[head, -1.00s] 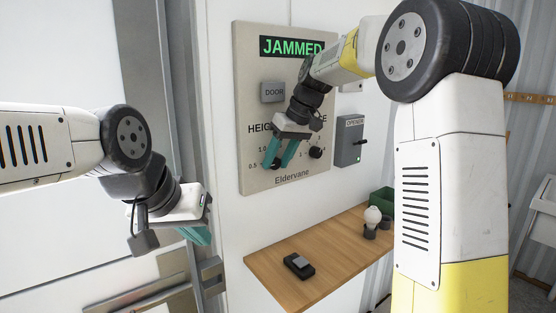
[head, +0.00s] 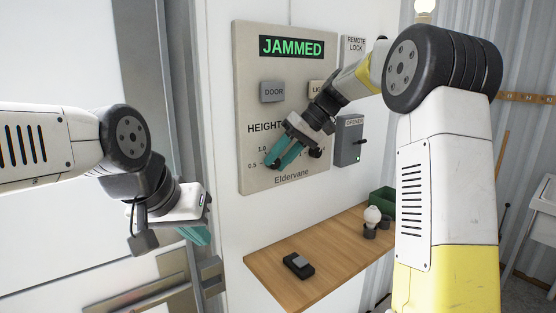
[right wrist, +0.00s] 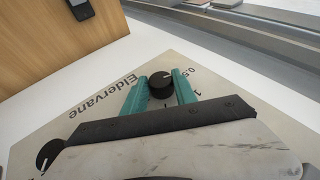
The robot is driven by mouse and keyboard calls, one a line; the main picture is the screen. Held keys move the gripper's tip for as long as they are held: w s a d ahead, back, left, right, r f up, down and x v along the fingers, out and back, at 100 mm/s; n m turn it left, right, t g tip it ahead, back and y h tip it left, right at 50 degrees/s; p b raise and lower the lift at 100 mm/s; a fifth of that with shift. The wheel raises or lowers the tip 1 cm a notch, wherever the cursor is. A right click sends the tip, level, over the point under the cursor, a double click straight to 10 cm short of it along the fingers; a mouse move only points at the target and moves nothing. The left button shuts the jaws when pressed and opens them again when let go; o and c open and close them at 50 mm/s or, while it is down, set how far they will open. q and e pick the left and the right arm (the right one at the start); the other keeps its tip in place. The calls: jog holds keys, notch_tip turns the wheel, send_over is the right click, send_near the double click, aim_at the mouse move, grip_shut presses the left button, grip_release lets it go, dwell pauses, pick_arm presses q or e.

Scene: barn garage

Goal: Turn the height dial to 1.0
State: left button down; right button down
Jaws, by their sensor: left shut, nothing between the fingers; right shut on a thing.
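The beige Eldervane panel (head: 252,110) hangs on the white wall, with a green JAMMED display (head: 291,47). My right gripper (head: 274,161) is at the panel's lower left, its teal fingers shut on the black height dial, which they hide in the head view. In the right wrist view the height dial (right wrist: 160,83) sits between the two fingertips. The 0.5 and 1.0 marks (head: 262,149) show left of the fingers. I cannot tell for sure where the dial's pointer stands. My left gripper (head: 197,236) is shut and empty at lower left, away from the panel.
A second black dial (head: 316,153) is right of my right gripper. The DOOR button (head: 273,92) is above. A grey OPENER box (head: 350,141) is to the right. A wooden shelf (head: 285,247) below holds a small black device (head: 299,265) and a bulb (head: 372,215).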

jog(key=y, duration=0.1)
jog(key=g+y, duration=0.1)
jog(key=m+y, duration=0.1)
jog(key=shift+w+d+f+g, duration=0.15)
jog(key=shift+d+f+g, duration=0.1)
jog(key=shift+g, duration=0.15)
jog(key=shift+f+m+g+y, duration=0.1)
jog(key=shift+m+g+y, duration=0.45)
jog(key=shift+y, duration=1.05)
jog(key=shift+g, duration=0.25)
jog(key=c, duration=1)
grip_release()
jog(key=v, duration=0.7)
jog(key=shift+d, duration=0.4)
